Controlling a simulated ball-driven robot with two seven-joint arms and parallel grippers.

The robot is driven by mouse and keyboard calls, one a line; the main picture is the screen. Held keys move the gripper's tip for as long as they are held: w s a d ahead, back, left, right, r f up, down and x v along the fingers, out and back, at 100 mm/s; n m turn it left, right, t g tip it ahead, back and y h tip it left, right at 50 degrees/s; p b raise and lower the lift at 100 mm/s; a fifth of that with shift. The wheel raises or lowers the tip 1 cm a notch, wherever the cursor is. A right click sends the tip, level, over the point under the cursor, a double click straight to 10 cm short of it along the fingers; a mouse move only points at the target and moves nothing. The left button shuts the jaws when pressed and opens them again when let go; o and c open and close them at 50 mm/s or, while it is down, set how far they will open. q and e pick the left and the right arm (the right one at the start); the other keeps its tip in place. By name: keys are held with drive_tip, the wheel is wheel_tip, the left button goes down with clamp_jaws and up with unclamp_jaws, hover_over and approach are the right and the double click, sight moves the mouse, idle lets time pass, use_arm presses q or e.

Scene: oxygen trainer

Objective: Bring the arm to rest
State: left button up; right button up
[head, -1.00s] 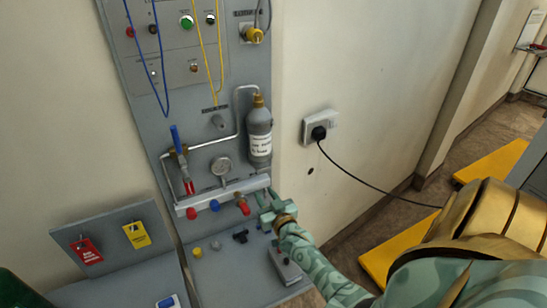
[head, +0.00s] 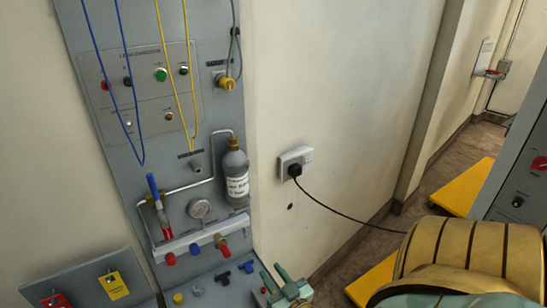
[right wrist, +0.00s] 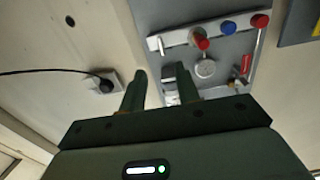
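My right gripper (head: 274,281) is at the bottom of the head view, to the lower right of the manifold bar (head: 190,244) and apart from it. In the right wrist view its two dark fingers (right wrist: 160,85) are spread with nothing between them. The manifold, with red and blue knobs, shows beyond the fingers in that view (right wrist: 210,32). My left gripper is in neither view.
A grey cylinder (head: 236,175), a gauge (head: 199,208) and a blue-handled valve (head: 153,187) are on the panel. A socket (head: 296,161) with a black cable (head: 345,216) is on the wall to the right. Red (head: 57,301) and yellow (head: 113,286) tags hang at lower left.

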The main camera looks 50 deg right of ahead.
idle(0.4)
drive_tip(key=w+a+n+g+y, duration=0.2)
drive_tip(key=a+n+g+y, duration=0.1)
drive_tip(key=a+n, duration=0.2)
drive_tip(key=s+a+r+n+g+h, duration=0.25)
drive_tip(key=s+r+n+g, duration=0.4)
drive_tip(key=s+r, duration=0.35)
drive_tip(key=s+a+f+g+y+b, duration=0.1)
drive_tip(key=s+a+f+g+y, duration=0.15)
drive_tip(key=f, duration=1.25)
drive_tip(key=s+a+f+g+y+b, duration=0.1)
drive_tip(key=s+a+f+b, duration=0.15)
drive_tip(key=f, duration=1.15)
drive_tip(key=s+f+m+g+y+b, duration=0.1)
drive_tip(key=s+f+m+g, duration=0.2)
drive_tip(key=s+f, duration=1.5)
drive_tip(key=shift+s+a+f+m+y, duration=0.15)
drive_tip(key=shift+s+f+m+y, duration=0.25)
drive_tip(key=shift+s, duration=0.4)
